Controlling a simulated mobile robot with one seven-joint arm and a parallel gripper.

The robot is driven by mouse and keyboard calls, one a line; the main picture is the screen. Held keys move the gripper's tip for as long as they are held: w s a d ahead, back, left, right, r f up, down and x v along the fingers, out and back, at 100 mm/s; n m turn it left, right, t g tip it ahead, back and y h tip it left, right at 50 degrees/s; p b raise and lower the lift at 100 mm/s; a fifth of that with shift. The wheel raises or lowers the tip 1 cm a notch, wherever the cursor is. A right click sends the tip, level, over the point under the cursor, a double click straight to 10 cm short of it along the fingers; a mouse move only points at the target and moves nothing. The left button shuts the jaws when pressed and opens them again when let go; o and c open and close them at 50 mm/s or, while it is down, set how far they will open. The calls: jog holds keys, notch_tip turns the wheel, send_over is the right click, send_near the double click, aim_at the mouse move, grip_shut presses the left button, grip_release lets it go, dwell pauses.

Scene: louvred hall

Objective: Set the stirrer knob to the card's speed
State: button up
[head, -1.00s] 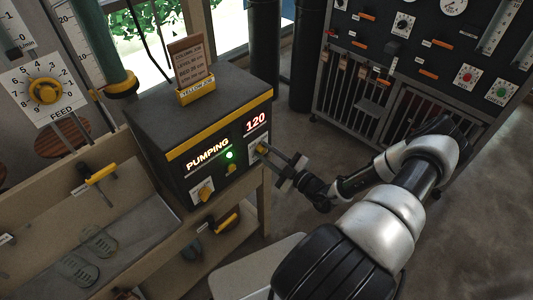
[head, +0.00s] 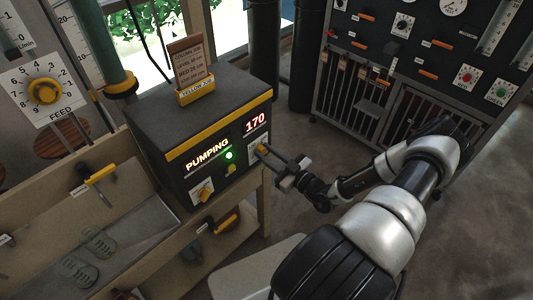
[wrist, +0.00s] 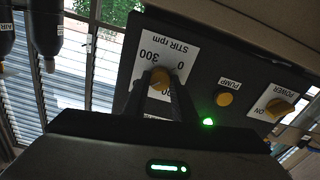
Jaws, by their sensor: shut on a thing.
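A black control box (head: 160,125) with a yellow stripe stands on a bench. Its front shows red lit "170" (head: 256,121), white "PUMPING" (head: 207,155) and a green light (head: 229,155). The yellow stirrer knob (wrist: 159,82) sits on a white "STIR rpm" plate in the wrist view, with 0 and 300 legible. My gripper (head: 263,151) is shut on this knob from the front. A brown card (head: 188,62) stands in a yellow holder on the box; its small lines seem to list column, level and bed values, not clearly legible.
A yellow pump button (wrist: 225,99) and a power knob (wrist: 280,107) sit beside the stirrer knob. A feed dial (head: 44,91) is at the left. A dark panel with gauges and buttons (head: 430,45) stands at the back right. Open floor lies below it.

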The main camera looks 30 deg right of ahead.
dwell(0.3)
jog(key=o, duration=1)
jog(key=shift+o, duration=0.2)
jog(key=v, duration=1.7)
jog(key=shift+s, duration=0.25)
